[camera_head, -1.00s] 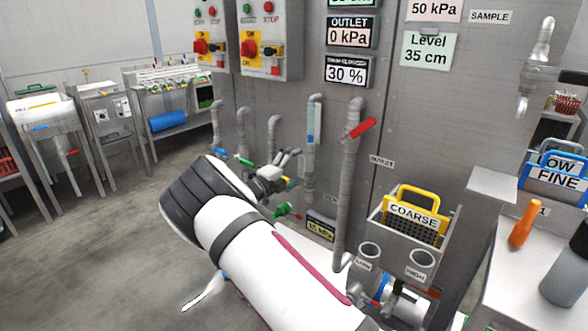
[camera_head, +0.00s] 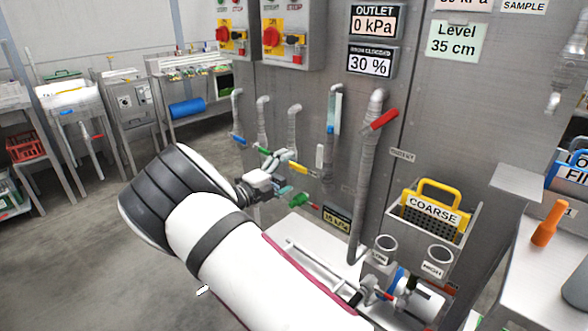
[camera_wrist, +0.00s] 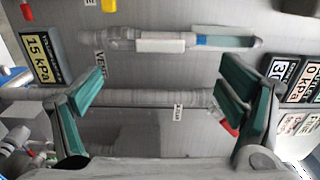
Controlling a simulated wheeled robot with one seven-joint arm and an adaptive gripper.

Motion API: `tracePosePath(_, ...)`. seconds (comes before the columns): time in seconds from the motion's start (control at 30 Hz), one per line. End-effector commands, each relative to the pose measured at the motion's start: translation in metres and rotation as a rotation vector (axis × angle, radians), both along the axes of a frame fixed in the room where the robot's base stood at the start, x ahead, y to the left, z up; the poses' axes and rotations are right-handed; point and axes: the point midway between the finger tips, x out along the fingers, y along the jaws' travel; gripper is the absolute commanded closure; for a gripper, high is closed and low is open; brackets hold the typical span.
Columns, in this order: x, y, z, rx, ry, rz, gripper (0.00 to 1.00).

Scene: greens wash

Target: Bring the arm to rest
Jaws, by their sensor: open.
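My arm, white with dark bands, reaches from the bottom of the head view toward the pipes on the grey panel. My gripper (camera_head: 284,178) is in front of the panel's lower pipes, beside the coloured valve handles. In the wrist view my gripper (camera_wrist: 160,95) has its two teal finger pads wide apart, with nothing held between them. Beyond the pads are a grey pipe (camera_wrist: 150,97) and a sight tube (camera_wrist: 165,43) with a blue mark. In the head view I cannot tell how close the fingers are to the handles.
A red-handled pipe (camera_head: 372,150) stands right of my gripper. A bin (camera_head: 455,236) holds a yellow COARSE screen (camera_head: 432,210). LOW and HIGH cups (camera_head: 386,245) are below. Open floor (camera_head: 75,250) lies left.

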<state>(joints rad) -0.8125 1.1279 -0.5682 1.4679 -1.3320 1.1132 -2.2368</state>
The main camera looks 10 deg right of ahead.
Motion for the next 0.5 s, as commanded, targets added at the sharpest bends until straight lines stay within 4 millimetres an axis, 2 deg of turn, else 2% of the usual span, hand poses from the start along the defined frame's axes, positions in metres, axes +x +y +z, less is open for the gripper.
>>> tracePosePath(0.37, -0.002, 0.000, 0.002, 0.007, -0.005, -0.004, 0.12)
tracePosePath(0.5, -0.013, -0.020, 0.017, 0.108, -0.062, -0.063, 0.12)
